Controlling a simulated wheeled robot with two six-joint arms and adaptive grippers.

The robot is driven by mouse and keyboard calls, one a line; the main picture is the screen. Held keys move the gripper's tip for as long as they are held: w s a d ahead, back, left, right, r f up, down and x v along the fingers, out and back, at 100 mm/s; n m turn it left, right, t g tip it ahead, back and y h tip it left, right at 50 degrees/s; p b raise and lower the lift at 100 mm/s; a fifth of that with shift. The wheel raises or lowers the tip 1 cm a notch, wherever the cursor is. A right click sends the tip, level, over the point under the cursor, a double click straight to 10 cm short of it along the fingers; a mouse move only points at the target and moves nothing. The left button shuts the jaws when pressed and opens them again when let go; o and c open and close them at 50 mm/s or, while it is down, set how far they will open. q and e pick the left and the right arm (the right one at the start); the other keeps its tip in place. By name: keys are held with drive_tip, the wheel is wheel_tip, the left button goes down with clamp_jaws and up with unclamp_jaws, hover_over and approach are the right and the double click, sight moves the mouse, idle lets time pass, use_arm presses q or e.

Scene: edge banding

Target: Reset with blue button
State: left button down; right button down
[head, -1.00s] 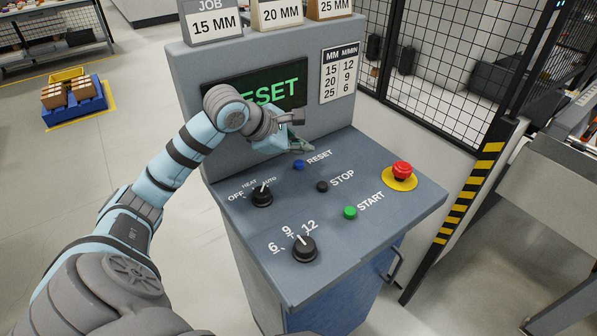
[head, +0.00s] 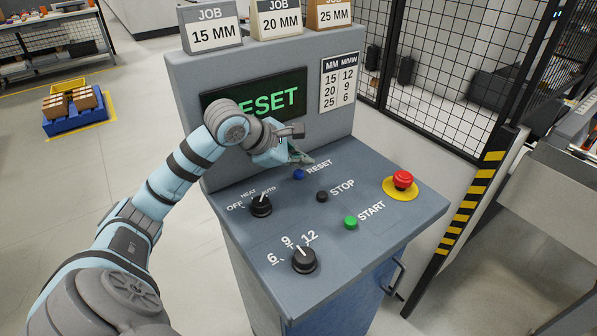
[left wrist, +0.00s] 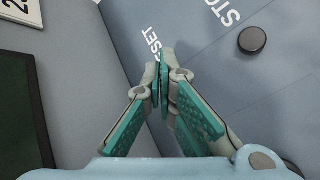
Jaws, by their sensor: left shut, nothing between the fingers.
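The blue RESET button (head: 299,174) sits on the sloped grey panel (head: 370,215), left of the RESET label. My left gripper (head: 306,162) is shut and empty, just above and behind the button in the head view. In the left wrist view its closed fingertips (left wrist: 162,58) cover part of the RESET label, and the blue button is hidden. Whether the fingers touch the panel cannot be told. The screen (head: 270,100) shows green letters reading "ESET", its left part hidden by my arm. My right gripper is not in view.
The black STOP button (head: 322,196), green START button (head: 351,222) and red emergency button (head: 402,180) are nearby. Two black knobs, the HEAT selector (head: 261,206) and the speed dial (head: 304,260), stand toward the front. Job cards (head: 279,20) line the top.

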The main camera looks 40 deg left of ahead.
sight(300, 174)
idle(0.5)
use_arm(q)
drive_tip(key=shift+f+b, duration=0.45)
drive_tip(key=shift+b, duration=0.05)
drive_tip(key=shift+f+b, duration=0.5)
idle(0.4)
drive_tip(key=shift+r, duration=0.1)
drive_tip(key=shift+r+p, duration=0.7)
drive_tip(key=shift+r, duration=0.15)
wheel_tip(300, 174, up, 5)
drive_tip(key=p, duration=0.4)
idle(0.4)
